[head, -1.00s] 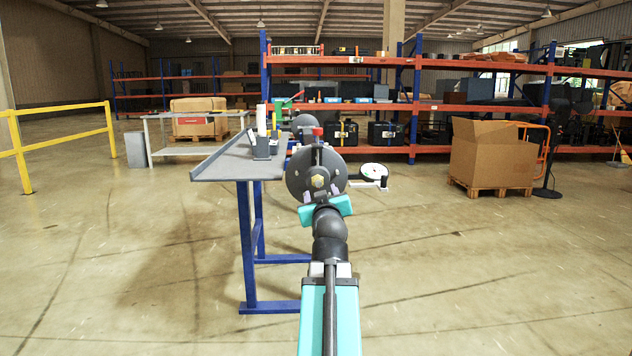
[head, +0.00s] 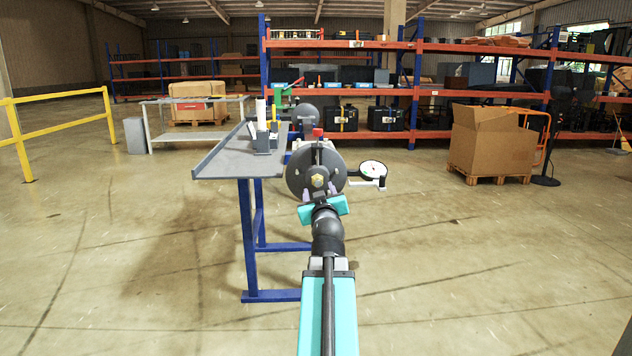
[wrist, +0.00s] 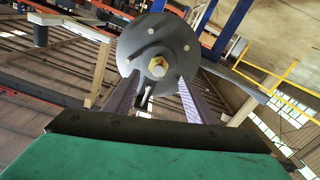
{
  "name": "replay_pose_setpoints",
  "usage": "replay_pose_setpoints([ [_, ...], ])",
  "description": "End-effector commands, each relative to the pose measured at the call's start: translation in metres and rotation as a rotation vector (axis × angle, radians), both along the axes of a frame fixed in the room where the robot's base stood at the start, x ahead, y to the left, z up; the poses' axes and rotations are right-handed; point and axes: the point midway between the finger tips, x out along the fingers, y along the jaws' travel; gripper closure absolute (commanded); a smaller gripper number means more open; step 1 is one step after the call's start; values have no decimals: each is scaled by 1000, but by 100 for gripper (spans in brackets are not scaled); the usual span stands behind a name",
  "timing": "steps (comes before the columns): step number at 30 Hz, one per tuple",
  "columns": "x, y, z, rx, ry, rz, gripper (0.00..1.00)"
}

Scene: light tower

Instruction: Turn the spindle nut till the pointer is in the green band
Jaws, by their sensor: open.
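The spindle nut (wrist: 157,67) is a brass-coloured hex at the centre of a dark round disc (wrist: 178,38). In the head view the nut (head: 317,180) and the disc (head: 298,176) stand upright at the bench's near end. My gripper (wrist: 158,82) is open, its two fingers apart below and to either side of the nut; I cannot tell whether they touch the disc. A white round dial (head: 373,168) is mounted right of the disc. Its pointer and green band are too small to read.
A grey bench (head: 225,163) on blue legs stands left of the disc, with a small dark holder (head: 263,143) on it. A cardboard box (head: 490,140) on a pallet stands far right. A yellow railing (head: 60,97) is at left.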

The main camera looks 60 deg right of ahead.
Motion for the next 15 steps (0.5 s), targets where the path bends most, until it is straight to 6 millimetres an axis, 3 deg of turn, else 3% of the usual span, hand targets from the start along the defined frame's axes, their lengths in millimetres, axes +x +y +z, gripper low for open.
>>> replay_pose_setpoints([
  [15,5,-6,3,1,0,0,50],
])
